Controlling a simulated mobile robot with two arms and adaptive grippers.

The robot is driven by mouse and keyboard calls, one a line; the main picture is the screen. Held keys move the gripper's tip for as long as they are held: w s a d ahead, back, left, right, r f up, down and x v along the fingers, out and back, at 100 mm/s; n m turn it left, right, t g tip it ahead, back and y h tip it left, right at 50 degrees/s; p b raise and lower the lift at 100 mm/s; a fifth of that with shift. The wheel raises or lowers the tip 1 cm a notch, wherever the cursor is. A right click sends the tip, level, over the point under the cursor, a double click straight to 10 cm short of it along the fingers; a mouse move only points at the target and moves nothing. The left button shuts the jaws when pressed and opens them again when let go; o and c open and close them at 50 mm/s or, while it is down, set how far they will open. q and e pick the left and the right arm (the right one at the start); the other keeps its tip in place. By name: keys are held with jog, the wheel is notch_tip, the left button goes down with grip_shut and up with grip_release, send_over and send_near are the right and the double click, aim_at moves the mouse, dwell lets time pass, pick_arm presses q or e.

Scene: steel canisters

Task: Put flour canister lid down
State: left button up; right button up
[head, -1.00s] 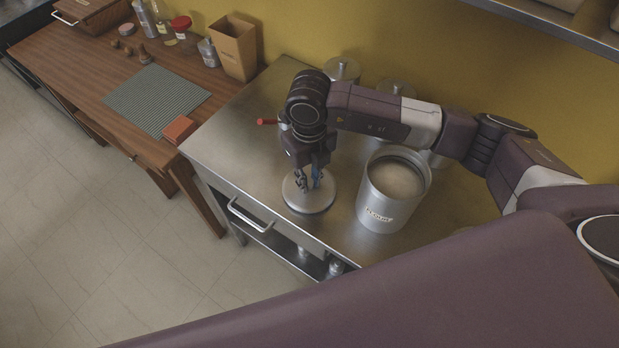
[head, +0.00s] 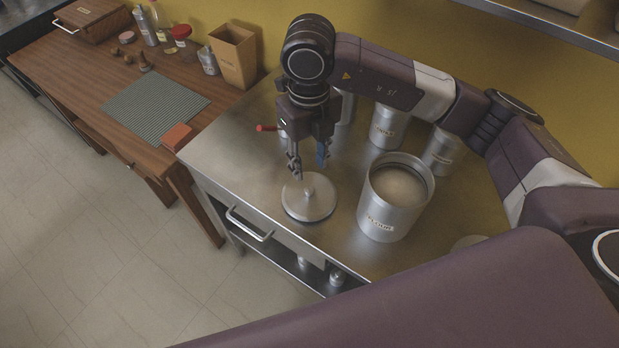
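The flour canister lid (head: 308,205), a round steel disc with a knob in the middle, lies flat on the steel table near its front edge. The open flour canister (head: 385,222), labelled and filled with pale flour, stands upright just right of the lid. My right gripper (head: 310,170) is above the lid, its fingers spread apart on either side of the space over the knob. It is open and holds nothing. My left gripper is not in view.
More steel canisters (head: 387,127) stand behind the flour canister, partly hidden by my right arm. A red-handled item (head: 267,128) lies behind the gripper. The wooden table (head: 90,75) at left holds a green mat (head: 155,103), a cardboard box (head: 233,55) and jars. A shelf hangs at upper right.

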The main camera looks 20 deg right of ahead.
notch_tip(320, 180, up, 3)
jog(key=shift+f, duration=0.2)
dwell(0.4)
